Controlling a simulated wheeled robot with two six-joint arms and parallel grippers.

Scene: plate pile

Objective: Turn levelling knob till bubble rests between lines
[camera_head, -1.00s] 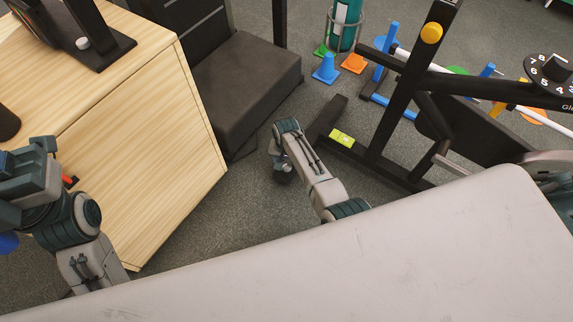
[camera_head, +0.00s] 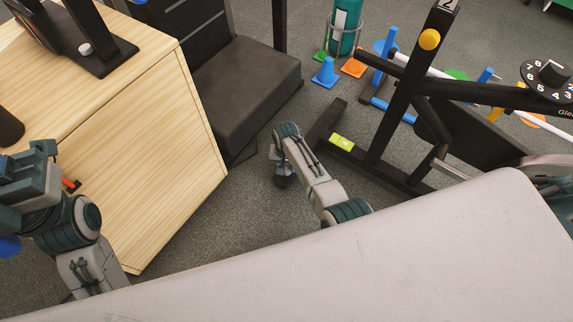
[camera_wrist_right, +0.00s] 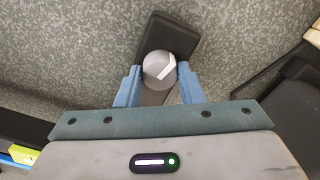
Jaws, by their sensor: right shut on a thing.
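The levelling knob (camera_wrist_right: 159,68) is a round grey knob with a white mark, seen from above in the right wrist view. My right gripper (camera_wrist_right: 158,76) is shut on it, one blue finger on each side. In the head view this gripper (camera_head: 283,180) is mostly hidden beneath its own wrist. The yellow-green level (camera_head: 341,142) lies on the black frame's foot. Its bubble and lines are too small to read. A piece of it also shows at the lower left of the right wrist view (camera_wrist_right: 22,154). My left gripper (camera_head: 28,180) is at the left edge, its fingertips unclear.
The black equipment frame (camera_head: 395,115) stands to the right of my right arm. A wooden cabinet (camera_head: 165,160) is at left, and a grey padded surface (camera_head: 330,270) fills the foreground. Carpet is clear between cabinet and right arm.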

